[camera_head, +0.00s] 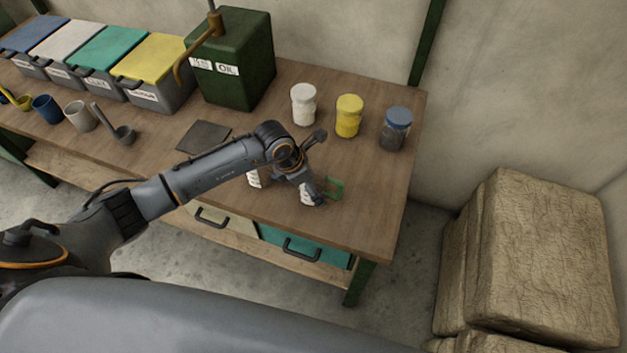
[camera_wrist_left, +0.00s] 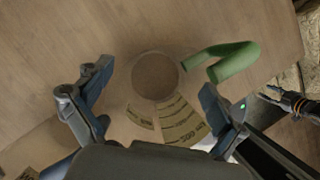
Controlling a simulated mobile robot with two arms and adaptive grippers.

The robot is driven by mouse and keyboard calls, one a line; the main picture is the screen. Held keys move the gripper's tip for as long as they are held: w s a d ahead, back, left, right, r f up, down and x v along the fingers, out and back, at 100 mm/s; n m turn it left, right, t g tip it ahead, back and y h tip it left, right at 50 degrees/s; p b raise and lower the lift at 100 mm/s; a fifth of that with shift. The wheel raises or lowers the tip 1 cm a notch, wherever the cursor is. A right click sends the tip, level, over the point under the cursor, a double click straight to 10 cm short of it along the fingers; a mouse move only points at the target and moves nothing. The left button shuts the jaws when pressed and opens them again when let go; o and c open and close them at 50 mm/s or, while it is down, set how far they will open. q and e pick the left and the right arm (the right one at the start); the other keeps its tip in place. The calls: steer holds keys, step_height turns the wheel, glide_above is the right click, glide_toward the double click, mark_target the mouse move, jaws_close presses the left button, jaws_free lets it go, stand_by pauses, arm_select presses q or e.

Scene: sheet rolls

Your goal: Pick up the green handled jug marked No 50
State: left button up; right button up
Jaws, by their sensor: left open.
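The green-handled jug stands at the front edge of the workbench. I cannot read No 50 for sure. My left gripper (camera_wrist_left: 152,88) is open, with one finger on either side of the jug. Contact is unclear.
Another pale marked vessel (camera_head: 254,179) stands left of the jug, partly behind my arm. White (camera_head: 303,105), yellow (camera_head: 348,117) and blue-lidded (camera_head: 395,129) jars stand behind. A green oil can (camera_head: 240,65) is further left. The bench (camera_head: 372,195) is bare right of the jug.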

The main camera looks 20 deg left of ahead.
arm_select(q)
steer(key=c, duration=1.1)
steer(key=shift+s, duration=0.1)
steer(key=shift+c, duration=0.7)
